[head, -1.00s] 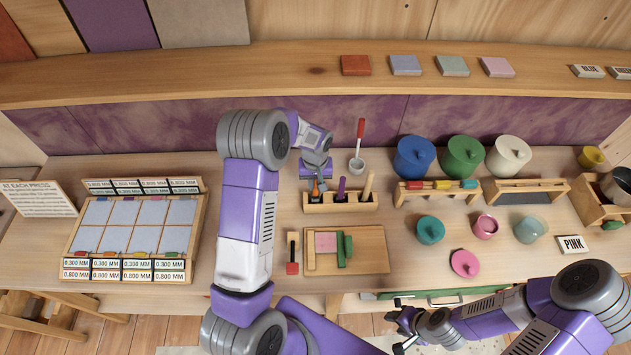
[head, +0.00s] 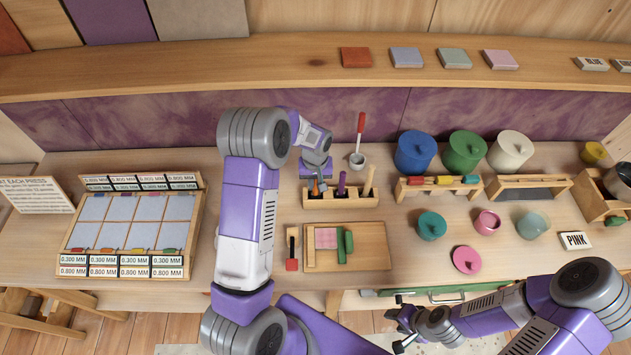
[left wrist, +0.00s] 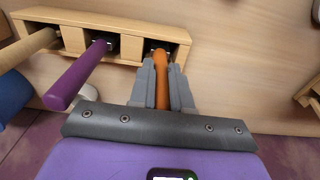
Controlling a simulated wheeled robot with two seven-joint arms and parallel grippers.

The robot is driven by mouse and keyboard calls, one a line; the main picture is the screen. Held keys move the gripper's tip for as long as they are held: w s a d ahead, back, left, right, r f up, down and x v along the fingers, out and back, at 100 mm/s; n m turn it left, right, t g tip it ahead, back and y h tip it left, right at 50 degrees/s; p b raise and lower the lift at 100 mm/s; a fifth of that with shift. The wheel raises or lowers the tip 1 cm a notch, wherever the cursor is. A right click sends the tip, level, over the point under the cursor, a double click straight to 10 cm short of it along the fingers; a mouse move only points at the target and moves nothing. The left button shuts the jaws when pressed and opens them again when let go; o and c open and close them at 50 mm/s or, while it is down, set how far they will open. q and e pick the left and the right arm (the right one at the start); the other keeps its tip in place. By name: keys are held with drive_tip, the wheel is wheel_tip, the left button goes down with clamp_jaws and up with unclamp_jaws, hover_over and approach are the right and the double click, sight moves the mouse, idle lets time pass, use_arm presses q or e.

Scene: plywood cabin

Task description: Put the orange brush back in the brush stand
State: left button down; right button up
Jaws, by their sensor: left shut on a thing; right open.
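The orange brush (left wrist: 177,84) is held between the fingers of my left gripper (left wrist: 163,85) in the left wrist view. Its lower end reaches into the end slot of the wooden brush stand (left wrist: 75,18); whether it touches the bottom is hidden. In the head view my left gripper (head: 317,184) is over the left end of the brush stand (head: 351,202), and the orange brush (head: 315,187) is mostly hidden by it. A purple brush (left wrist: 78,75) and a wood-coloured brush (left wrist: 30,47) stand in the other slots. My right gripper (head: 403,328) is open and empty at the table's front edge.
A wooden board (head: 372,257) with a pink block and green piece lies in front of the stand. A small cup (head: 357,162) with a red-handled tool stands behind it. Coloured pots (head: 415,153) stand to the right.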

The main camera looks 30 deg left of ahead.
use_arm(q)
drive_tip(key=c, duration=1)
unclamp_jaws()
wheel_tip(320, 180, up, 8)
drive_tip(key=shift+s+f, duration=0.1)
drive_tip(key=shift+f, duration=0.05)
